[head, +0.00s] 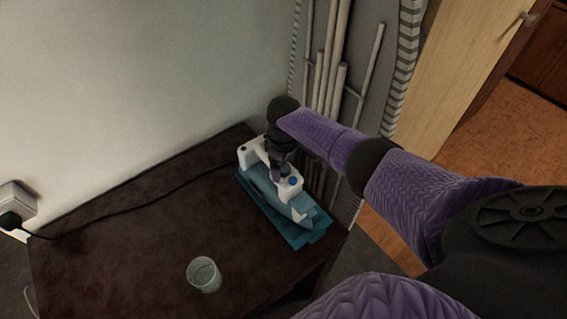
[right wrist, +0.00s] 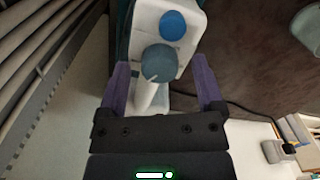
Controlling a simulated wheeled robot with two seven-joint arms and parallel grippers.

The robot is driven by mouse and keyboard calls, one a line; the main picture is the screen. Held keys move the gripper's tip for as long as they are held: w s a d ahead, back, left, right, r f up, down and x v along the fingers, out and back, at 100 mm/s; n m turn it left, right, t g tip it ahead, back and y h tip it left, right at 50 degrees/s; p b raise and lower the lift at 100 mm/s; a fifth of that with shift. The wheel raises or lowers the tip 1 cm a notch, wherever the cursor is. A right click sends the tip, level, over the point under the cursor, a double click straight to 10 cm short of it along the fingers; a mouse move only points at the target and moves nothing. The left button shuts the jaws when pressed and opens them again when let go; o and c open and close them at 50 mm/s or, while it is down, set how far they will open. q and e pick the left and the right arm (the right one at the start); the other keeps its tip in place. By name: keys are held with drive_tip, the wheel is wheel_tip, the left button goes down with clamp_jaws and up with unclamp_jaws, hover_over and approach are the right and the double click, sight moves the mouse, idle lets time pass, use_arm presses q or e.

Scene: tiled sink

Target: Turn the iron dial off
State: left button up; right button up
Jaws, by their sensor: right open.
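A white and teal iron (head: 276,185) lies on its teal base (head: 304,238) on the dark table. In the right wrist view, the iron's white body (right wrist: 150,20) carries a round grey-blue dial (right wrist: 158,63) with a pale mark on it. A brighter blue button (right wrist: 172,25) sits just beyond the dial. My right gripper (right wrist: 162,80) is open, with one purple finger on each side of the dial, apart from it. In the head view my right gripper (head: 279,170) is over the iron and partly hides it. My left gripper is not in view.
A clear glass (head: 204,275) stands near the table's front edge. A black cord runs across the dark table (head: 110,250) to a wall socket (head: 14,201) at left. Grey pipes (head: 332,70) stand behind the iron. A wooden door (head: 470,70) is at right.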

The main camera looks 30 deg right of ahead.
wheel_tip(320, 180, up, 9)
drive_tip(key=p, duration=0.4)
drive_tip(key=shift+r, duration=0.45)
